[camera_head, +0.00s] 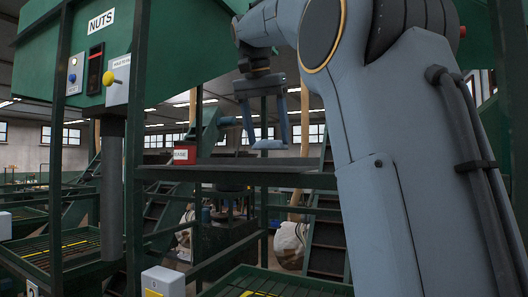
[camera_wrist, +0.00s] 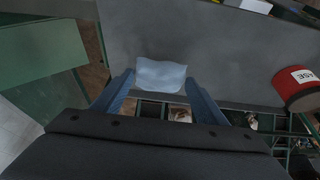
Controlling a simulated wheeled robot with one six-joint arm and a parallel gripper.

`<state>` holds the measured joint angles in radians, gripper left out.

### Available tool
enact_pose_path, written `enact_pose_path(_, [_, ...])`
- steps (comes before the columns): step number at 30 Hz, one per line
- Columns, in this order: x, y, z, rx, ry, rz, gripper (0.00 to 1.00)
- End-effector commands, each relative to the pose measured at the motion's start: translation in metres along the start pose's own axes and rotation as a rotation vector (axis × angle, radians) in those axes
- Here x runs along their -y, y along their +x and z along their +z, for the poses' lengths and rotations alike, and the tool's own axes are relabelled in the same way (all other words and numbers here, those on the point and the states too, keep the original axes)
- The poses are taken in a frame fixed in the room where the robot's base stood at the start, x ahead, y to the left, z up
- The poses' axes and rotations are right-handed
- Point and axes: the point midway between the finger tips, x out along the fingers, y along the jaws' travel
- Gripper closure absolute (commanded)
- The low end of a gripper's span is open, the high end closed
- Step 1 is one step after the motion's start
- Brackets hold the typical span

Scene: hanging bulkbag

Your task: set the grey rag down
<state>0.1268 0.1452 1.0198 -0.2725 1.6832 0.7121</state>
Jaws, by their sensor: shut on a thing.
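The grey rag (camera_head: 270,144) is a small pale blue-grey cloth. It hangs between the fingertips of my gripper (camera_head: 266,137). In the wrist view the rag (camera_wrist: 161,74) spans the space between the two blue finger ends of my gripper (camera_wrist: 160,78), which is shut on it. The rag is over the dark grey shelf (camera_wrist: 215,60), close to its near edge. In the head view it appears a little above the shelf (camera_head: 250,166); the exact gap is hard to tell.
A red container (camera_head: 184,154) with a white label stands on the shelf left of my gripper; it also shows in the wrist view (camera_wrist: 296,90). A green hopper marked NUTS (camera_head: 75,60) and dark posts (camera_head: 135,140) stand at left. The shelf around the rag is clear.

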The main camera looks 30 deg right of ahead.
Motion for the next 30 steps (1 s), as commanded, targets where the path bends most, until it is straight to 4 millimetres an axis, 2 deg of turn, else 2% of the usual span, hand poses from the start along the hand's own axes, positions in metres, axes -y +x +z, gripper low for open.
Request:
enact_pose_path(5, [0.0,0.009,0.004,0.0,0.0,0.0,0.51])
enact_pose_path(15, [-0.001,0.038,0.017,0.001,0.0,0.001,0.51])
enact_pose_path(26, [0.0,0.042,0.017,-0.001,0.001,0.0,0.51])
enact_pose_path(27, [0.0,0.041,0.017,-0.001,0.001,0.0,0.27])
enact_pose_path(29, [0.0,0.041,0.017,0.0,0.001,0.0,0.17])
enact_pose_path(30, [0.0,0.041,0.017,0.0,0.001,0.0,0.15])
